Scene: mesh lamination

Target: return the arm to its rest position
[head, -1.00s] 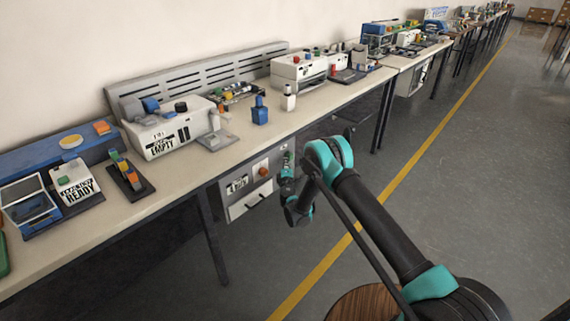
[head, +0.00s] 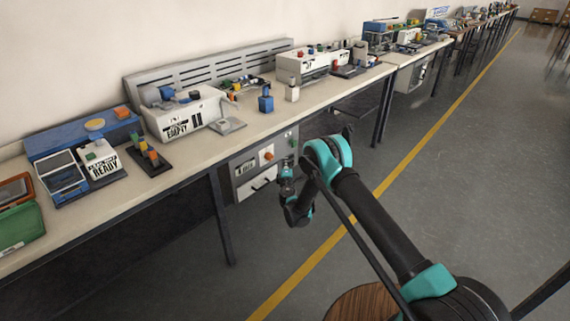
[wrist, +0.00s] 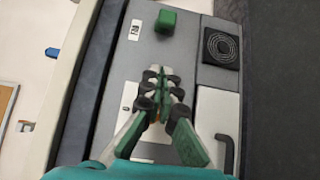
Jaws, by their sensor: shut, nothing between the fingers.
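My arm (head: 385,225) reaches forward from the lower right of the head view, over the floor and in front of the bench. It bends down at a teal elbow, and its end hangs beside the bench legs, below the bench top. In the wrist view my gripper (wrist: 165,78) is shut and empty, with its fingertips together. It points toward a grey panel (wrist: 180,50) under the bench. That panel carries a green knob (wrist: 166,21), a black round vent and a black handle. In the head view the fingers are too small to make out.
The bench (head: 200,150) runs along the wall with a white machine (head: 185,115), a blue bottle (head: 266,103) and a white bottle (head: 292,91) on it. A grey cabinet (head: 255,168) hangs underneath. The floor (head: 470,170) to the right is clear, with a yellow line.

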